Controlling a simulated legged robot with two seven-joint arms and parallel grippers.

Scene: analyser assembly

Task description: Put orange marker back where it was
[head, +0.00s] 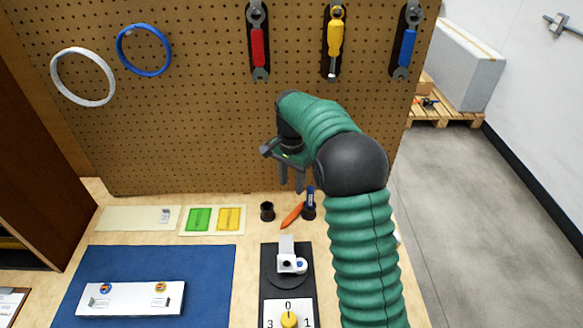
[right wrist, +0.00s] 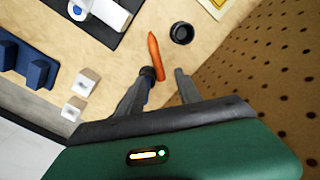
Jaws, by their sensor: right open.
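The orange marker (head: 292,215) lies on the wooden bench, between an empty-looking black cup (head: 267,211) and a black cup that holds a blue marker (head: 310,198) upright. My right gripper (head: 291,190) is open and empty, with its fingers pointing down above the orange marker. In the right wrist view the orange marker (right wrist: 155,57) lies just beyond the fingertips of my right gripper (right wrist: 164,74). The empty-looking black cup (right wrist: 181,33) stands to its right there. The cup with the blue marker is partly hidden by a finger in that view. My left gripper is not in view.
A pegboard (head: 200,130) with hanging tools and rings rises close behind the cups. A black fixture with a white part (head: 288,263) stands in front of the marker. A blue mat (head: 210,262) with a white block (head: 130,299) lies at the left.

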